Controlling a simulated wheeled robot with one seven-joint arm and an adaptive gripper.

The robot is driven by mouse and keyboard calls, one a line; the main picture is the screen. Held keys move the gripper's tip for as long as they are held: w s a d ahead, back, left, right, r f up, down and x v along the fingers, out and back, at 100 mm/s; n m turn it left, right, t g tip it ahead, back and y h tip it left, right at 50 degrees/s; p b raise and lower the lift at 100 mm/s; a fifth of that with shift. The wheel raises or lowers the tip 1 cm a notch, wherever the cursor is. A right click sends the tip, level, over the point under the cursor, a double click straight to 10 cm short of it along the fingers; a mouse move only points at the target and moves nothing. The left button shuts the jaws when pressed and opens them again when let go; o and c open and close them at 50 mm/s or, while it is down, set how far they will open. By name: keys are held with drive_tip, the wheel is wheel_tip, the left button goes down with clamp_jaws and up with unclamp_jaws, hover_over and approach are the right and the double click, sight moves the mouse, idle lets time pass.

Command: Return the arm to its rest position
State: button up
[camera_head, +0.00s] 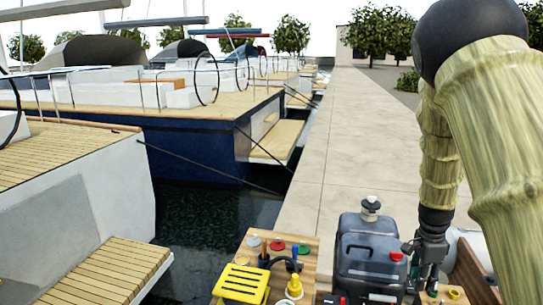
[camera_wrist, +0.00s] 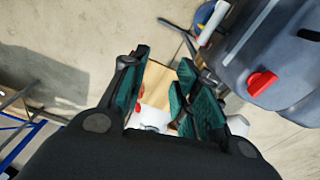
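My arm comes down from the upper right in the head view, bent at an elbow. My gripper (camera_head: 425,270) points down just right of a dark grey-blue canister (camera_head: 365,262) with a red cap. In the wrist view my gripper (camera_wrist: 160,98) shows two teal-padded fingers with a gap between them. Nothing is held there; a piece of wood and a white thing show beyond the gap. The canister (camera_wrist: 285,60) with its red cap is close on the right of the fingers. Whether the gripper touches it I cannot tell.
A wooden board (camera_head: 308,262) with coloured round pieces stands left of the canister, with a yellow slotted box (camera_head: 241,284) and a yellow bottle (camera_head: 294,286). A concrete quay (camera_head: 350,135) runs back, clear. Boats (camera_head: 190,130) and water lie left.

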drive_tip(key=s+a+f+n+b, duration=0.1)
drive_tip(key=s+a+f+n, duration=0.15)
drive_tip(key=s+f, duration=0.5)
drive_tip(key=s+a+f+n+h+b, duration=0.15)
drive_tip(key=s+f+n, duration=0.25)
drive_tip(key=f, duration=0.6)
drive_tip(key=s+a+f+n, duration=0.3)
drive_tip(key=s+f, duration=0.3)
drive_tip(key=f, duration=0.3)
drive_tip(key=s+a+f+n+y+b, duration=0.1)
drive_tip(key=s+a+f+n, duration=0.3)
drive_tip(key=s, duration=0.6)
drive_tip(key=s+a+f+n+y+b, duration=0.1)
drive_tip(key=s+a+f+n, duration=0.4)
drive_tip(key=s, duration=0.5)
drive_tip(key=a+f, duration=0.2)
drive_tip(key=a, duration=0.1)
drive_tip(key=shift+s+a+f+b, duration=0.3)
drive_tip(key=shift+s+b, duration=0.05)
drive_tip(key=shift+b, duration=0.05)
